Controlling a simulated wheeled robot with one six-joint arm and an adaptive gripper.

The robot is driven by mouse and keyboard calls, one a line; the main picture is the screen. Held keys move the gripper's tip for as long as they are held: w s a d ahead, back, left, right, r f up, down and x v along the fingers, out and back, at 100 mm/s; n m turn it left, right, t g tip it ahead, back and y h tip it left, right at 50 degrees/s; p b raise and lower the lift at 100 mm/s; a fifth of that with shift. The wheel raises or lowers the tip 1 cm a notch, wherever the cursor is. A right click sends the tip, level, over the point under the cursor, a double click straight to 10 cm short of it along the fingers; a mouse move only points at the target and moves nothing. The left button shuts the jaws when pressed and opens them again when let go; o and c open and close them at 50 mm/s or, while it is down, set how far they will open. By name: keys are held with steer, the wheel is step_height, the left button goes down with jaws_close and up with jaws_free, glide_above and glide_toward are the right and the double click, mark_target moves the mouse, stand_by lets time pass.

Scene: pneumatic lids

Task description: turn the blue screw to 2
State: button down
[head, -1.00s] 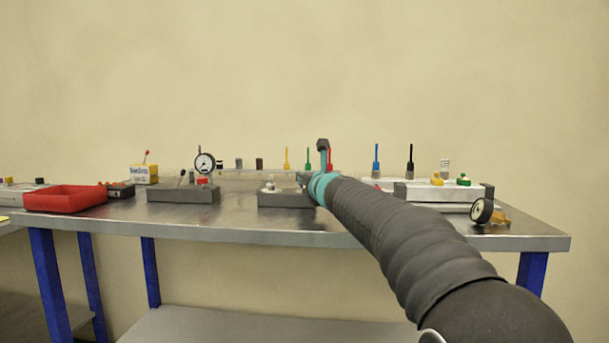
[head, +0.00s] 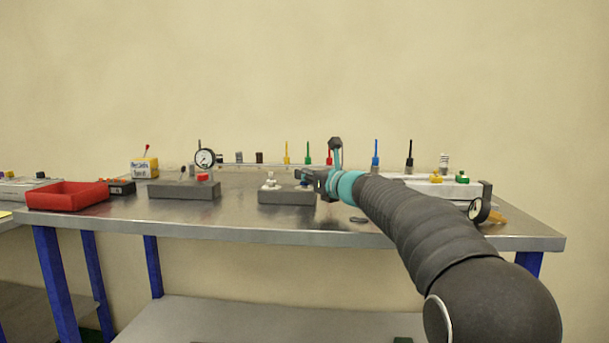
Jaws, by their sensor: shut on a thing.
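A grey block (head: 287,198) stands near the front edge of the metal table, with a small white fitting (head: 270,181) on top. A small bluish spot, seemingly the blue screw (head: 304,185), shows at the block's right top end, just under my fingertips. My gripper (head: 306,177) reaches in from the right, pointing left, and looks shut on this screw. The fingers hide most of the screw. Its scale and any numbers are too small to read.
A grey block with a red part (head: 184,190) and a gauge (head: 205,158) stand left. A red tray (head: 67,196) is farther left. Several coloured upright tools, including a blue one (head: 375,155), stand behind. A second gauge (head: 479,209) is at right, near my arm.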

steer(key=shift+r, duration=0.1)
steer(key=c, duration=1.2)
jaws_free()
steer(key=v, duration=1.2)
